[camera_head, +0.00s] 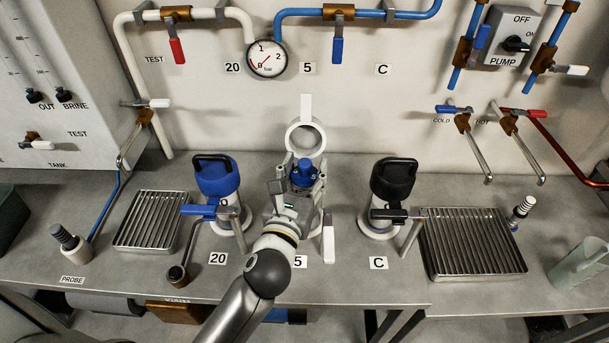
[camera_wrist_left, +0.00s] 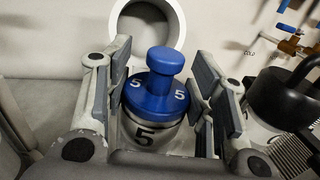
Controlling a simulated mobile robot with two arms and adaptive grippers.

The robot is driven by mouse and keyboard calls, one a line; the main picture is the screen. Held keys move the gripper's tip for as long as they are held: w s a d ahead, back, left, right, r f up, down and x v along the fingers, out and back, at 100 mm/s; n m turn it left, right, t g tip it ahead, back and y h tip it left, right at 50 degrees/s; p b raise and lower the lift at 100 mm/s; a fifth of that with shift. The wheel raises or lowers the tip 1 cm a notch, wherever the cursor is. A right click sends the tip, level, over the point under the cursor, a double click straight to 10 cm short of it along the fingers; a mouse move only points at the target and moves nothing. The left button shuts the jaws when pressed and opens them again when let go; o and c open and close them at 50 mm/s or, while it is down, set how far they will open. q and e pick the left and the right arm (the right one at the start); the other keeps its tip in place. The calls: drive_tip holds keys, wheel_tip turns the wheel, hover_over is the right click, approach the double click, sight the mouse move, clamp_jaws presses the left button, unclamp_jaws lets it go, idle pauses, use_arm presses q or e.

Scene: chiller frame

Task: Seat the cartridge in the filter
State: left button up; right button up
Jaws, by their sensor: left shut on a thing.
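The cartridge is white with a blue knobbed cap (camera_head: 304,172) marked 5. The cap (camera_wrist_left: 160,85) fills the middle of the left wrist view. My left gripper (camera_head: 304,185) is shut on the cartridge, with one finger on each side. It is at the middle station, behind the bench label 5. A white upright ring (camera_head: 305,138) stands just behind the cartridge; it also shows in the left wrist view (camera_wrist_left: 117,22). A white lever (camera_head: 328,245) hangs at the front of this station. The gripper hides the cartridge's lower end and most of the filter. My right gripper is not in view.
A blue-topped filter (camera_head: 217,178) stands to the left and a black-topped filter (camera_head: 394,182) to the right, both close by. Slatted drip trays (camera_head: 152,222) and (camera_head: 475,245) lie farther out. A probe (camera_head: 66,240) stands at the left. A pressure gauge (camera_head: 267,59) is on the wall.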

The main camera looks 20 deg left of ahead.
use_arm(q)
drive_tip(key=shift+f+b, duration=0.4)
drive_tip(key=shift+f, duration=0.1)
drive_tip(key=o, duration=1.1)
drive_tip(key=shift+o, duration=0.2)
